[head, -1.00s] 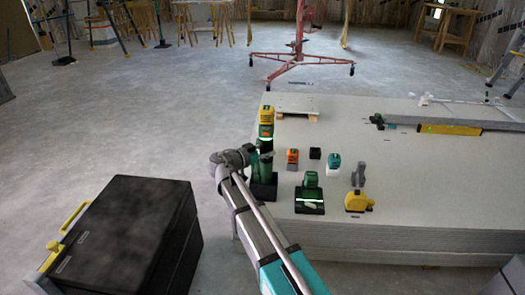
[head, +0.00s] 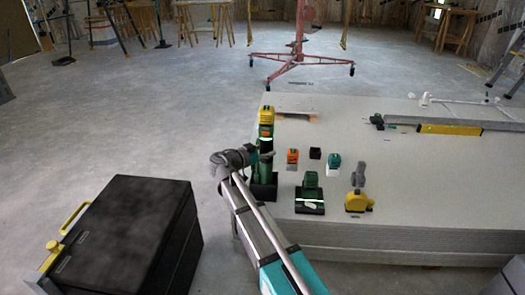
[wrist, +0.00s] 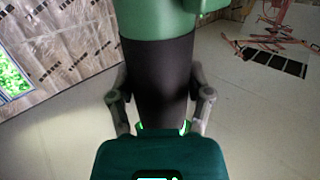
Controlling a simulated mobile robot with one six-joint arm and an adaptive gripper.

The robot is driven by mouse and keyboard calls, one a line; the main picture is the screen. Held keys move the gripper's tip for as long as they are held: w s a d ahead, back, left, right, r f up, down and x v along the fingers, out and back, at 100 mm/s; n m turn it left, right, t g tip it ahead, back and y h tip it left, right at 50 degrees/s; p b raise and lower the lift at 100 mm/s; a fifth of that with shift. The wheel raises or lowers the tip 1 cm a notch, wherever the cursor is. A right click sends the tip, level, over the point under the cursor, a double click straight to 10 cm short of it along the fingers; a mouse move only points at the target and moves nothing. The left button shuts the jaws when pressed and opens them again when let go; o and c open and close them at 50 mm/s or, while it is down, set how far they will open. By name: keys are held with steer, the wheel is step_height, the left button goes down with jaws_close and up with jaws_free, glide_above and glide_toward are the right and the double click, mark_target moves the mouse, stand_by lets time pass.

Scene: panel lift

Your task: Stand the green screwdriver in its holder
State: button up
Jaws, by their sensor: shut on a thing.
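In the wrist view my gripper's fingers (wrist: 161,105) lie on both sides of the black band of the screwdriver (wrist: 158,65), with green body above. A black holder (head: 264,191) is directly below, with green showing above its rim. I cannot tell how deep the screwdriver sits; its lower end is hidden.
The panel stack (head: 420,215) carries an orange-topped item (head: 292,156), a small black block (head: 315,153), a teal-topped item (head: 334,161), a green tool on a black base (head: 310,193) and a yellow tape tool (head: 358,201). A black case (head: 125,235) stands on the floor at left.

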mark_target(261, 153)
steer(key=o, duration=1.3)
steer(key=shift+o, duration=0.2)
steer(key=shift+v, duration=1.65)
steer(key=f+v, duration=0.1)
steer(key=v, duration=0.7)
steer(key=shift+s+a, duration=0.25)
stand_by(1.0)
steer(key=shift+f, duration=0.15)
